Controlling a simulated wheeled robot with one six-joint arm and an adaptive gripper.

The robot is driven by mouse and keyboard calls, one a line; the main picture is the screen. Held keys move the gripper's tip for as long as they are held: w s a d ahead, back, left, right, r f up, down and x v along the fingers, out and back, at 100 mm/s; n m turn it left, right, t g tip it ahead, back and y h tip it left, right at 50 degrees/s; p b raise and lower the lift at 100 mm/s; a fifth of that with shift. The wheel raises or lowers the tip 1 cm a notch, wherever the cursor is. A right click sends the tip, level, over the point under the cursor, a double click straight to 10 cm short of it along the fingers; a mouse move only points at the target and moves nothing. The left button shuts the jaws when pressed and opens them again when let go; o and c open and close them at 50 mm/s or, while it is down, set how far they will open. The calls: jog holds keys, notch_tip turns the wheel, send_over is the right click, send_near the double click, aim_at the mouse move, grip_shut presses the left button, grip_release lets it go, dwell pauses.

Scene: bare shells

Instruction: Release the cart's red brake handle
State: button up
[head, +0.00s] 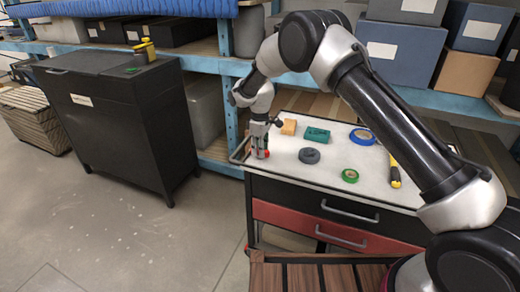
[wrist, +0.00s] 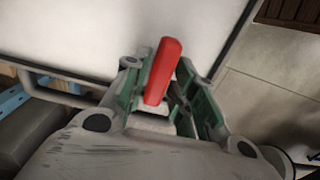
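The cart (head: 335,172) has a pale top, a tubular rail at its left end and dark and red drawers. My gripper (head: 260,152) points down at the top's left end. The red brake handle (wrist: 163,72) is a short, rounded bar that sits tilted between my green-padded fingers (wrist: 168,85) in the wrist view. It lies close to the left finger, and a dark gap shows towards the right finger. The fingers look parted around it; firm contact cannot be made out. In the head view only a bit of red (head: 267,153) shows beside the fingertips.
On the cart top lie a wooden block (head: 289,127), a teal box (head: 317,135), a grey roll (head: 309,156), a green tape roll (head: 350,175), a blue roll (head: 362,137) and a yellow-black tool (head: 394,172). A black cabinet (head: 120,130) stands left; floor between is clear.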

jog(key=shift+o, duration=0.6)
notch_tip(320, 180, up, 12)
dwell(0.4)
